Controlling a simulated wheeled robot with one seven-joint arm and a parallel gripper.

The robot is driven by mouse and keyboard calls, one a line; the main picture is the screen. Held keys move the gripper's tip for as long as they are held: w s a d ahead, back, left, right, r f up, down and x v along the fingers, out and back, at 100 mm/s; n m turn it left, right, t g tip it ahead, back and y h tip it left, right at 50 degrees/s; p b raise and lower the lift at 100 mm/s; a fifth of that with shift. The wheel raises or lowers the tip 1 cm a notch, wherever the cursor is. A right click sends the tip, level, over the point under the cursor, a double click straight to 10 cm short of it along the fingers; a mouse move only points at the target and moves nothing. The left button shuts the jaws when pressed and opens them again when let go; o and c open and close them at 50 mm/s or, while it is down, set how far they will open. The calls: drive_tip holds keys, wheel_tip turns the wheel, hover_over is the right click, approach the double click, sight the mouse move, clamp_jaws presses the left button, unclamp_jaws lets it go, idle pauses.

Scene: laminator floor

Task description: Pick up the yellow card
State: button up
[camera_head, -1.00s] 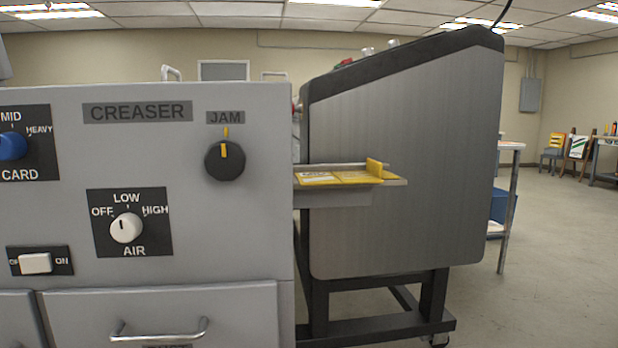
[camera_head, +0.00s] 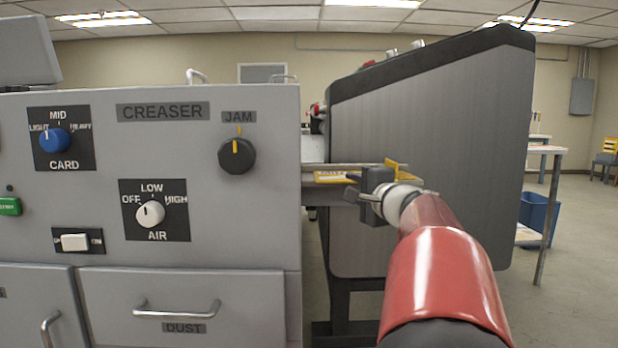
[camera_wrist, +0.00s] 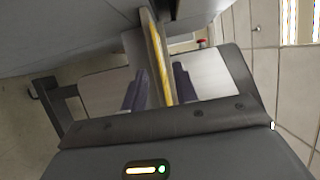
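The yellow card (camera_head: 333,177) lies flat on a narrow tray (camera_head: 340,166) that sticks out from the creaser's right side. My gripper (camera_head: 352,192) is at the near side of the tray in the head view and hides part of the card. In the wrist view, its two dark fingers stand apart (camera_wrist: 157,88), one on each side of a thin edge with a yellow strip (camera_wrist: 158,55). Gaps show between the fingers and this edge. My gripper is open. I cannot tell how far the fingers reach over the card.
The grey creaser cabinet (camera_head: 200,240) with knobs and a drawer fills the left. A large dark-edged panel (camera_head: 450,130) stands close behind the tray. A yellow upright piece (camera_head: 393,165) sits at the tray's right end. A blue bin (camera_head: 538,215) and open floor are at right.

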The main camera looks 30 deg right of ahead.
sight(338, 182)
drive_tip(key=w, duration=0.2)
drive_tip(key=w+p, duration=0.1)
drive_tip(key=w, duration=0.1)
drive_tip(key=w+d, duration=0.1)
drive_tip(key=w, duration=0.1)
drive_tip(key=shift+w+f+p, duration=0.2)
drive_tip(key=shift+p, duration=0.1)
clamp_jaws()
